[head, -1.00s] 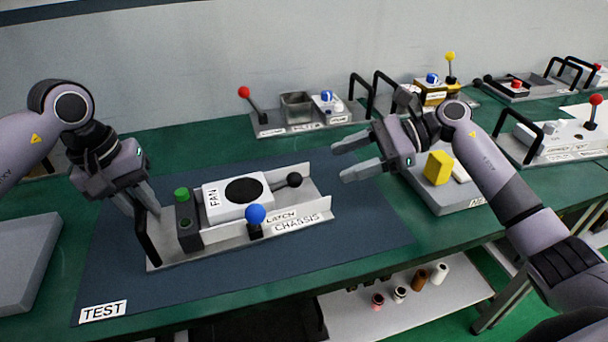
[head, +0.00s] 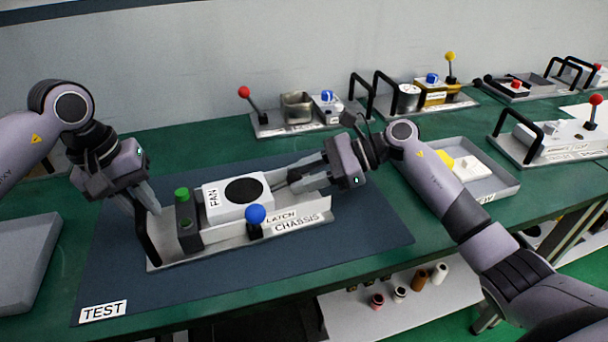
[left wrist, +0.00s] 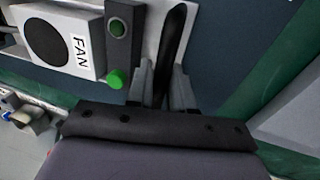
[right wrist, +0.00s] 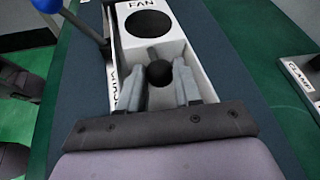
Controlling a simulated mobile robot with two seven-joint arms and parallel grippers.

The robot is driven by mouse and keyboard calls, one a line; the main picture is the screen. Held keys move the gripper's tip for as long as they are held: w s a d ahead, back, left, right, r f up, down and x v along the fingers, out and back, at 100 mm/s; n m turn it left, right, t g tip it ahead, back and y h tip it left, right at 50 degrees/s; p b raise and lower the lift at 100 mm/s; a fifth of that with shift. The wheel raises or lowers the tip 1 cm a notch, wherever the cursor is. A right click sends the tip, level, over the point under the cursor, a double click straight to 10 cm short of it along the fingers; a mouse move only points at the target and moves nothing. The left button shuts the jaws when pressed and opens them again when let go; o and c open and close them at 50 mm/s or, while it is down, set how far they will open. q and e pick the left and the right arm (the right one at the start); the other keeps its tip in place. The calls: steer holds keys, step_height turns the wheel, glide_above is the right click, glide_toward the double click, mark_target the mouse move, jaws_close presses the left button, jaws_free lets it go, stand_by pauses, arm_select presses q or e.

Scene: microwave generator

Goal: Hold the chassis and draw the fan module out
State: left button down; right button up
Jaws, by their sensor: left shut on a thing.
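The white chassis (head: 300,224) lies on the dark mat with its black bar handle (head: 146,242) at the left end. My left gripper (head: 146,208) is shut on that handle, which also shows between its fingers in the left wrist view (left wrist: 172,45). The white fan module (head: 225,205) with a round black opening sits in the chassis channel. Its black knob (right wrist: 159,73) points right, between the fingers of my right gripper (right wrist: 160,82), which are apart on both sides of it. In the head view the right fingers hide the knob. A blue-balled latch (head: 256,215) stands at the chassis's front side.
A green button box (head: 185,222) is on the chassis beside the fan. A grey tray (head: 505,186) with yellow and white parts is right of the mat. A red-knobbed lever fixture (head: 255,112) stands behind. The mat right of the chassis (head: 370,225) is clear.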

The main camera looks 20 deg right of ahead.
arm_select(q)
steer(key=shift+a+f, duration=0.15)
steer(key=shift+f, duration=0.2)
arm_select(e)
jaws_close()
arm_select(q)
steer(key=shift+a, duration=0.1)
arm_select(e)
steer(key=d, duration=0.8)
steer(key=shift+w, duration=0.35)
steer(key=o, duration=0.7)
jaws_free()
steer(key=shift+d, duration=0.1)
arm_select(q)
steer(key=shift+s, duration=0.1)
arm_select(e)
steer(key=v, duration=1.2)
steer(key=shift+s+r, duration=0.1)
steer(key=shift+s, duration=0.1)
arm_select(q)
steer(key=shift+d, duration=0.2)
